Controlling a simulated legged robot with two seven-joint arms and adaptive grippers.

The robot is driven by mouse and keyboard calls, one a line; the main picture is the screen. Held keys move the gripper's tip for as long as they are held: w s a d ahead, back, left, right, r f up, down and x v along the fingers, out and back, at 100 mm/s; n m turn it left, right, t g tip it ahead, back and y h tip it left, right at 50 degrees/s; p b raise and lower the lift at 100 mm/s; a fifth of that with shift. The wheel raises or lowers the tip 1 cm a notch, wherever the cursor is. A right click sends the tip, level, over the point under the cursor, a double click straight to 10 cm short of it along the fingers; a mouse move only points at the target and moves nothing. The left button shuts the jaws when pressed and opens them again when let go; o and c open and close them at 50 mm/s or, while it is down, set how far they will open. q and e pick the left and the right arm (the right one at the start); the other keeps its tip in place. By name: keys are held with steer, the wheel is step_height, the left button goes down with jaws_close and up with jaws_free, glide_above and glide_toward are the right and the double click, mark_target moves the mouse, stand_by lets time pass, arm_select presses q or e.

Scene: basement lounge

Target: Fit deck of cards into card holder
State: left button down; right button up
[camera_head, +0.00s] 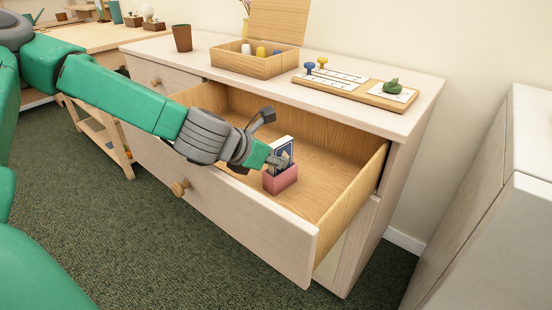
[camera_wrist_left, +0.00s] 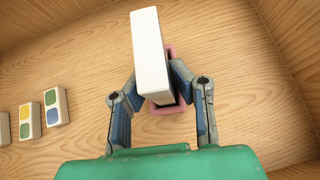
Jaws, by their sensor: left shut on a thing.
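The deck of cards (camera_head: 287,144), with a blue face and white edges, is upright in the jaws of my left gripper (camera_head: 279,160). In the wrist view the deck (camera_wrist_left: 151,60) shows its white edge between the two fingers (camera_wrist_left: 157,85). The pink card holder (camera_head: 281,181) stands in the open drawer directly under the deck. In the wrist view the holder (camera_wrist_left: 166,109) shows partly behind the deck. The deck's lower end is at the holder's opening; how deep it sits is hidden. My right gripper is not in view.
The open wooden drawer (camera_head: 342,186) surrounds the holder with side and front walls. Several white tiles with coloured patches (camera_wrist_left: 54,107) lie on its floor. On the dresser top are a wooden box (camera_head: 252,65), a board (camera_head: 352,87) and a brown cup (camera_head: 182,38).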

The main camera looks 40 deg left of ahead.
arm_select(q)
steer(key=shift+f+b, duration=0.55)
steer(key=shift+f, duration=0.15)
steer(key=c, duration=1.3)
jaws_free()
steer(key=shift+c, duration=0.2)
step_height(320, 180, up, 10)
